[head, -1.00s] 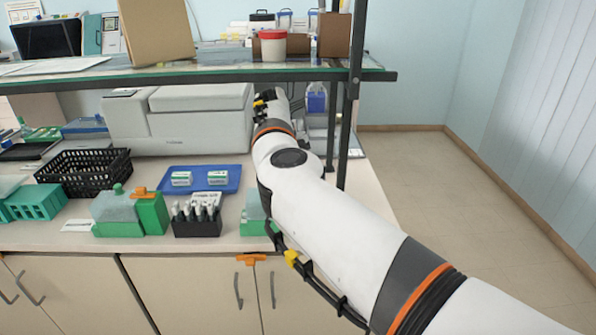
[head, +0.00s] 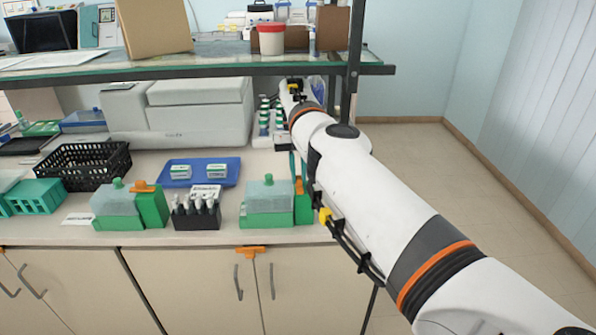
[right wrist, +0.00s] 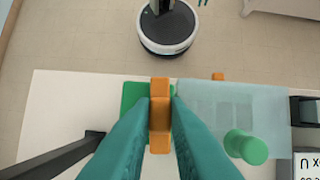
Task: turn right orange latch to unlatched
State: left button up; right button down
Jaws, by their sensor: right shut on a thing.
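The right orange latch (right wrist: 160,120) sits on a green block (right wrist: 133,98) beside a translucent-lidded box (head: 268,196) with a green knob. The latch also shows in the head view (head: 299,186), partly hidden by my arm. My right gripper (right wrist: 160,103) has its teal fingers shut on the latch, one on each side. In the wrist view the latch lies lengthwise along the fingers, pointing away from the lidded box's side. My left gripper is in neither view.
A similar green box (head: 118,205) with its own orange latch (head: 145,186) stands to the left. A black rack of vials (head: 197,220) stands between the boxes. A blue tray (head: 231,168) lies behind. A glass shelf (head: 220,65) spans above. Another orange piece (head: 251,252) is on the cabinet front.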

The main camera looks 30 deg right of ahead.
jog(key=shift+m, duration=0.5)
jog(key=c, duration=1.4)
grip_release()
